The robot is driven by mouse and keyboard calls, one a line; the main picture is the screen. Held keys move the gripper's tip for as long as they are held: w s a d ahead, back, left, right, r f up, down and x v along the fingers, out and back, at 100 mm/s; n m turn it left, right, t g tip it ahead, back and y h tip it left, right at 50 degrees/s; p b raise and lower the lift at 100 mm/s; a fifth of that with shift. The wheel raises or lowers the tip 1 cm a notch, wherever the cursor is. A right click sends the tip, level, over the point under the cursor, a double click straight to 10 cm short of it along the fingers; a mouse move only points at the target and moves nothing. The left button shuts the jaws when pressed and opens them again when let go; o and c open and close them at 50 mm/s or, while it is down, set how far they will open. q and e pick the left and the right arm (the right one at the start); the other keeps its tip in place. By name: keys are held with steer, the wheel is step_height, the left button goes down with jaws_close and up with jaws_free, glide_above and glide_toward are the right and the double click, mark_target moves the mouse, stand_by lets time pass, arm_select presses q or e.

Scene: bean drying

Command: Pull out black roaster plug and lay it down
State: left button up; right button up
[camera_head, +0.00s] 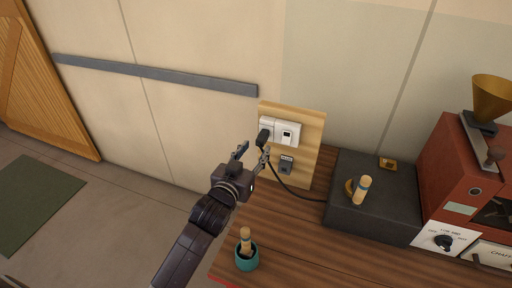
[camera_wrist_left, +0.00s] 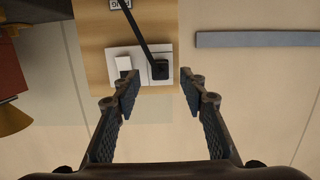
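The black roaster plug (camera_head: 263,137) sits in the left socket of the white outlet plate (camera_head: 289,133) on the wooden board. Its black cord (camera_head: 290,188) runs down and right toward the dark box. In the left wrist view the plug (camera_wrist_left: 160,70) and its cord (camera_wrist_left: 139,27) show ahead, between and beyond the fingertips. My left gripper (camera_head: 253,154) is open and empty in front of the board; in the wrist view its fingers (camera_wrist_left: 158,90) stand apart on either side, not visibly touching the plug. My right gripper is not in view.
A grey holder (camera_head: 286,166) is fixed below the outlet. A teal cup with a brush (camera_head: 246,258) stands at the table's front left. A dark box (camera_head: 372,211) and the red roaster (camera_head: 458,165) stand at the right. The wooden table (camera_head: 300,235) has free room in the middle.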

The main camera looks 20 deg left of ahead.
mark_target(259, 143)
arm_select(q)
steer(key=w, duration=0.3)
steer(key=shift+p, duration=0.3)
steer(key=shift+w+d+f, duration=0.1)
steer(key=shift+w+f, duration=0.05)
steer(key=shift+w, duration=0.4)
steer(key=shift+w+f, duration=0.15)
steer(key=shift+w, duration=0.4)
steer(key=shift+w+f, duration=0.1)
steer(key=shift+w, duration=0.35)
jaws_close()
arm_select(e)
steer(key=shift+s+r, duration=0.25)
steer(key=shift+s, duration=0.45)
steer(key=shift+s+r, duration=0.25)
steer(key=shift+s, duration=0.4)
